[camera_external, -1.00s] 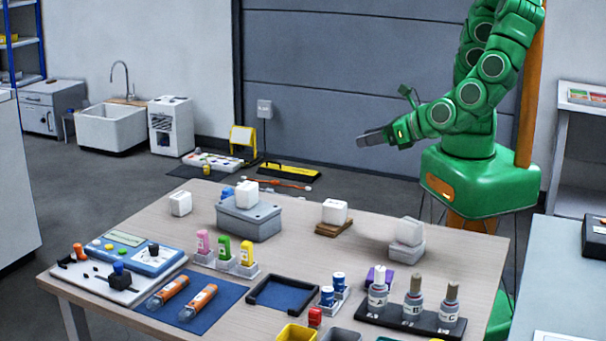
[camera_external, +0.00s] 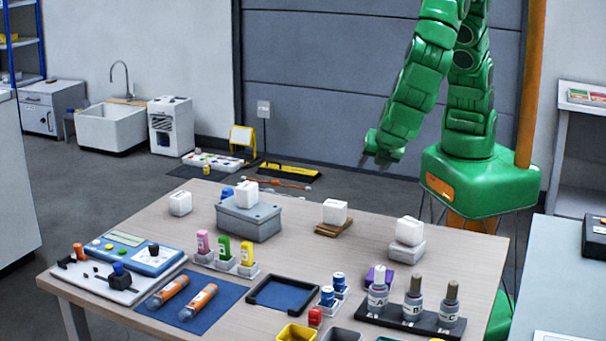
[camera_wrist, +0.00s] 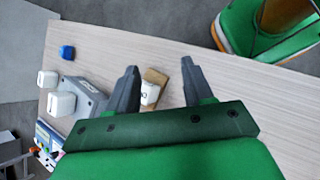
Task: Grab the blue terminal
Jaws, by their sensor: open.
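My gripper (camera_external: 382,161) hangs pointing down beyond the table's far edge, above and apart from the tabletop. In the wrist view my gripper (camera_wrist: 160,66) is open, with nothing between its fingers. A small blue block (camera_wrist: 67,52) stands on the table in the wrist view, well left of the fingers. In the external view the blue block (camera_external: 227,193) is partly hidden behind a grey box. A blue knob (camera_external: 118,268) sits on a black piece on the board at the front left. I cannot tell which blue thing is the terminal.
The grey box (camera_external: 236,222) bears a white cube (camera_external: 247,194). Other white cubes stand on a wooden block (camera_external: 331,230), on a grey block (camera_external: 407,250) and on the bare table. Bottles, trays and orange tubes crowd the front. The table's far right is clear.

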